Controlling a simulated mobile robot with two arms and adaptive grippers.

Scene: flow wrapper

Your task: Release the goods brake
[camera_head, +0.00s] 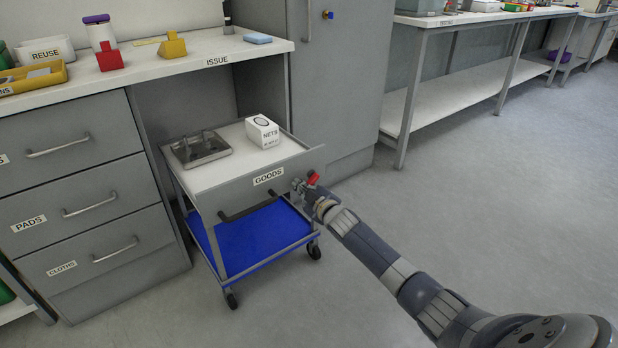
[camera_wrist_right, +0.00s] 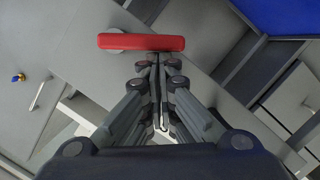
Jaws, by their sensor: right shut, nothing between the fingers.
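The goods cart is a small trolley with a grey front panel labelled GOODS (camera_head: 232,193), a white top and a blue lower shelf (camera_head: 255,240). A red brake lever (camera_head: 313,178) is at the right end of the front panel. In the right wrist view the red lever (camera_wrist_right: 141,42) lies crosswise just beyond my fingertips, on a pale round mount. My right gripper (camera_head: 300,186) is shut and empty, close by the lever; its fingertips (camera_wrist_right: 156,60) show in the right wrist view. I cannot tell whether they touch the lever. My left gripper is not in view.
A metal tray (camera_head: 201,151) and a white NETS box (camera_head: 262,131) stand on the cart. The cart is between a drawer cabinet (camera_head: 75,185) and a tall grey cabinet (camera_head: 345,80), under the ISSUE counter (camera_head: 200,64). Floor to the right is clear.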

